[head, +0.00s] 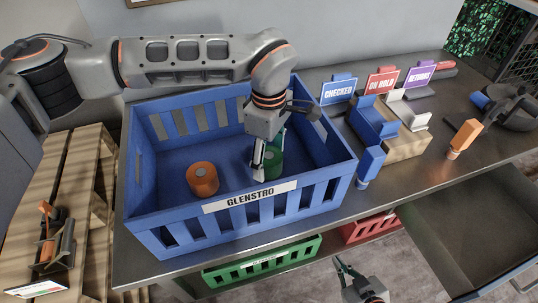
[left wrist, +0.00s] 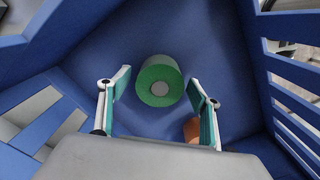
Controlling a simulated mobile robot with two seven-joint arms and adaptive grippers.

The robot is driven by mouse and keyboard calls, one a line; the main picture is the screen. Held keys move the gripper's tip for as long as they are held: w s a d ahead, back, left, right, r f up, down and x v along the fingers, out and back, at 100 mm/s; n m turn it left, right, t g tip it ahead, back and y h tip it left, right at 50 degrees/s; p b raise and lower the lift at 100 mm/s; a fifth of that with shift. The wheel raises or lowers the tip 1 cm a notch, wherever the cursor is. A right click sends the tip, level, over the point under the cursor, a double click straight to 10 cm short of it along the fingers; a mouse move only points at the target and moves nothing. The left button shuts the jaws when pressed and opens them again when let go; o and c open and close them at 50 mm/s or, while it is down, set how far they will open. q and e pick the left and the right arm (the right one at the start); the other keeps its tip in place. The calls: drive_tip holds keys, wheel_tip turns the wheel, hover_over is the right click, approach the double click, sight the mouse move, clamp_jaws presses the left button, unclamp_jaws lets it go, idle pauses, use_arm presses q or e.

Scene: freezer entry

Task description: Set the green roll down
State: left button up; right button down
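The green roll (head: 272,162) is in the blue crate labelled GLENSTRO (head: 325,196), near its front right part. It also shows in the left wrist view (left wrist: 160,84), resting on the crate floor with one end facing the camera. My left gripper (head: 267,158) reaches down into the crate at the roll. Its fingers are spread on either side, with visible gaps to the roll in the left wrist view. The finger and front wall partly hide the roll in the head view. My right gripper (head: 347,274) is low at the bottom edge, with fingers apart and empty.
An orange roll (head: 202,179) stands in the crate, left of the green one. Crate walls surround my left gripper. A green crate (head: 262,263) is below the counter.

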sight(270, 155)
use_arm(q)
wheel_tip(270, 155, up, 12)
drive_tip(key=shift+r, duration=0.2)
idle(0.6)
idle(0.4)
